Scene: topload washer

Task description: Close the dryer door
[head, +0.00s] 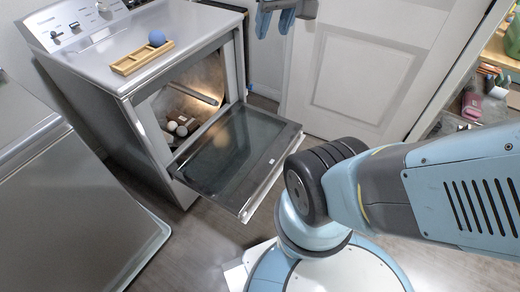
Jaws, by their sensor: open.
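The dryer (95,75) is a silver front-loading machine at the upper left, with its control panel along the back. Its door (232,150) is open, folded down and sticking out toward the right, with a dark glass panel in a pale frame. The lit drum opening (205,78) shows above the door, with a few pale balls (176,127) inside.
A wooden tray (137,60) with a blue ball (156,38) sits on the dryer top. Another silver appliance (60,200) stands at the lower left. A white panelled door (365,70) is behind. Shelves with clutter (485,100) are at the right. Grey floor lies in front of the dryer.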

